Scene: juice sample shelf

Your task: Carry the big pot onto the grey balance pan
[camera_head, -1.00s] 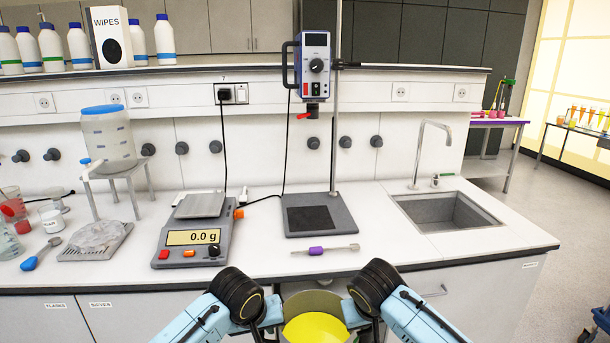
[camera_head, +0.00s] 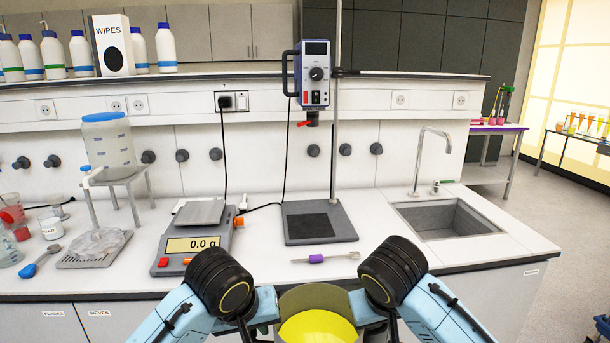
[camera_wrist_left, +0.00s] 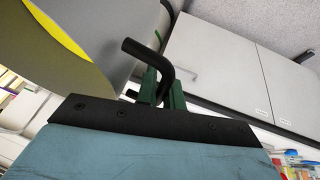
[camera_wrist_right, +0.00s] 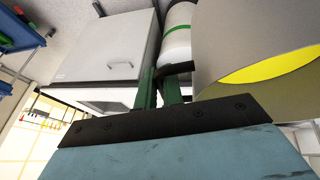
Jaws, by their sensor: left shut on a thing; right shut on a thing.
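The big pot (camera_head: 290,297) is a grey metal pot with yellow contents, at the bottom centre of the head view in front of the bench. Its lower part is cut off by the frame. My left gripper (camera_wrist_left: 163,92) is shut on a dark bent handle of the pot (camera_wrist_left: 125,25). My right gripper (camera_wrist_right: 160,88) is shut on the handle on the opposite side (camera_wrist_right: 225,60). The grey balance pan (camera_head: 200,212) is an empty square plate on the balance (camera_head: 190,248), whose display reads 0.0 g. It lies further back and left of the pot.
A purple-handled tool (camera_head: 325,258) lies near the bench front edge. A stirrer stand base (camera_head: 345,230) is right of the balance, then the sink (camera_head: 440,215). A stand with a blue-lidded container (camera_head: 110,140) and a grey tray (camera_head: 70,262) are left of the balance.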

